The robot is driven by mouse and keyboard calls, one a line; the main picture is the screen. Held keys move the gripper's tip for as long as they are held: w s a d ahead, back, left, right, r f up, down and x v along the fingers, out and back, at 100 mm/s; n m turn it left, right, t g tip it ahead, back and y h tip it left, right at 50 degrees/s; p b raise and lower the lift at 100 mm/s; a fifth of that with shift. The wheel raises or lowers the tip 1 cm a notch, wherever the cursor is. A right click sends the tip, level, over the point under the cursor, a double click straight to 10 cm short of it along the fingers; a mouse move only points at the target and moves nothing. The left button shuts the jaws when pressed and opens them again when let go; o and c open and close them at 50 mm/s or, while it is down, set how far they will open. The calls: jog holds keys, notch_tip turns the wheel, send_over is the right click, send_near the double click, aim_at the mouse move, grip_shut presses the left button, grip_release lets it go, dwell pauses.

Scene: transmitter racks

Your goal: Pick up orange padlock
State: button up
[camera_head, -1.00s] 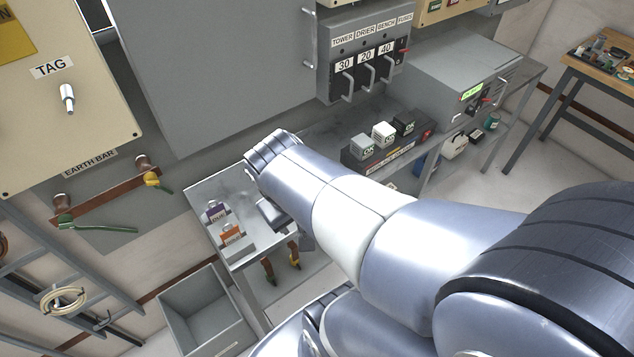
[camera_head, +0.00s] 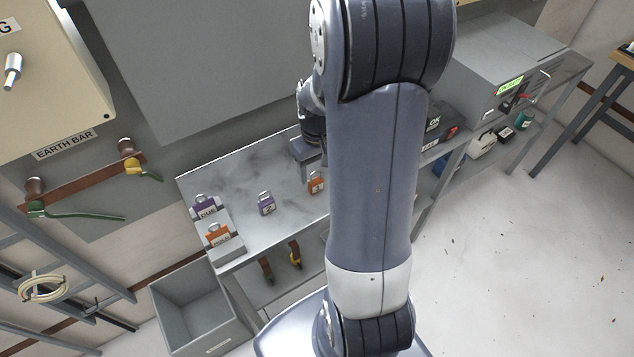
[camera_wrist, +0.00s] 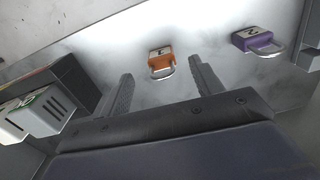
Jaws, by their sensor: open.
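The orange padlock (camera_head: 316,182) lies on the grey bench top, partly beside my arm in the head view. It also shows in the wrist view (camera_wrist: 161,60), with a metal shackle and a pale numbered label. My gripper (camera_wrist: 160,70) is open and empty. In the wrist view the padlock appears between and just beyond its two fingertips, with no visible contact. In the head view my gripper (camera_head: 308,152) is just behind the padlock, and its fingers are mostly hidden by my arm.
A purple padlock (camera_head: 266,204) lies left of the orange one; it also shows in the wrist view (camera_wrist: 256,41). A grey holder (camera_head: 232,249) carries purple and orange items at the bench's left end. A dark block with pale pieces (camera_wrist: 48,108) is at the wrist view's left.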

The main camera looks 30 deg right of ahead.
aim_at(317, 181)
jog(key=shift+w+f, duration=0.15)
jog(key=shift+f, duration=3.3)
jog(key=shift+c, duration=0.3)
jog(key=c, duration=1)
